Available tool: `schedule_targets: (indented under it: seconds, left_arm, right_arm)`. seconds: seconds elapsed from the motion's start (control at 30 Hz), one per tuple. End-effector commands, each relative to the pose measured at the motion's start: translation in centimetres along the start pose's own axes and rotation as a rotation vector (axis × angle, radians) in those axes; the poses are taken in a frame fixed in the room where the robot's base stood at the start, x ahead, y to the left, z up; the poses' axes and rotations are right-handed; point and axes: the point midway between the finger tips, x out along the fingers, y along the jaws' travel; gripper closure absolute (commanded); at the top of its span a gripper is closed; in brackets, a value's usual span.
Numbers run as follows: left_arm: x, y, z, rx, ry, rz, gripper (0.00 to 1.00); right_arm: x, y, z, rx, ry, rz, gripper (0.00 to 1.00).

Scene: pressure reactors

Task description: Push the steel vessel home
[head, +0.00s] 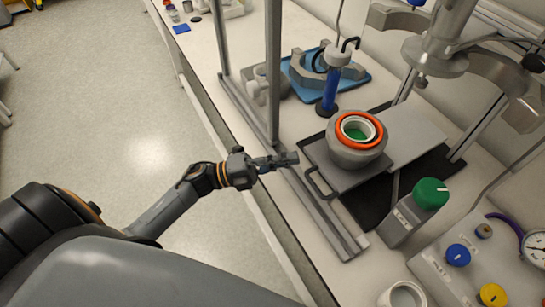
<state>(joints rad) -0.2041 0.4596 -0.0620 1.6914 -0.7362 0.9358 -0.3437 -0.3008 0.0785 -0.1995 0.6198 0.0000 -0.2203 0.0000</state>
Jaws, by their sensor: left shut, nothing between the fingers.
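The steel vessel (354,156) stands upright on a flat grey sliding plate (405,140) with a handle loop at its front left. It has an orange ring around its mouth and green inside. My left gripper (287,159) is shut and empty. In the picture it is left of the vessel, near the plate's handle, with a gap between fingertips and vessel. I cannot tell whether it touches the handle. My right gripper is not in view.
A metal frame post (273,70) rises left of the vessel. A blue tray (350,87) with metal parts lies behind. A box with a green knob (430,194) stands at right, near a control panel (470,265). A reactor head (435,55) hangs over the back.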

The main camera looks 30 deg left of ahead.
Motion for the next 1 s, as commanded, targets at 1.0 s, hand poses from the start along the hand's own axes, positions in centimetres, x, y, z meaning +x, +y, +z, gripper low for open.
schedule_targets:
  seconds: [1.0]
  left_arm:
    - [7.8, 0.2, 0.2, -0.001, 0.000, -0.001, 1.00]
  right_arm:
    - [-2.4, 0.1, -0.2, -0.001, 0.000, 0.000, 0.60]
